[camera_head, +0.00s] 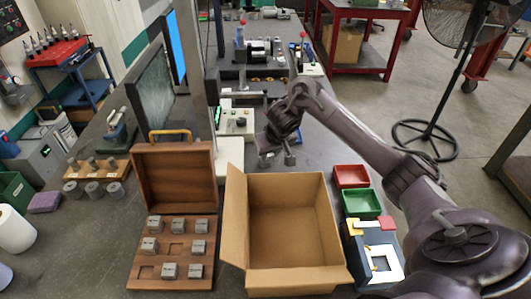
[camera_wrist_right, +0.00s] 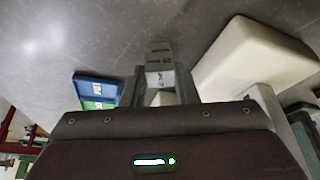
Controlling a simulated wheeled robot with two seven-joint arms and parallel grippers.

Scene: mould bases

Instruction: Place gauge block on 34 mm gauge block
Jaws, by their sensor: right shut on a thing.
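My right gripper (camera_head: 277,157) is low over the bench, just behind the open cardboard box. In the right wrist view its two fingers (camera_wrist_right: 160,90) are shut on a small grey gauge block (camera_wrist_right: 160,78) with dark markings. Another grey marked block face (camera_wrist_right: 158,53) shows directly beyond it, lined up with it. I cannot tell whether the two touch, and I cannot read their sizes. The wooden gauge case (camera_head: 150,283) stands open at the left, with several grey blocks (camera_head: 170,271) in its slots and two slots empty. My left gripper is not in view.
The cardboard box (camera_head: 235,215) stands in front of the right gripper. A white rounded block (camera_head: 230,153) is close on its left; it also shows in the right wrist view (camera_wrist_right: 250,55). Red (camera_head: 351,176) and green (camera_head: 361,203) trays sit right of the box.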

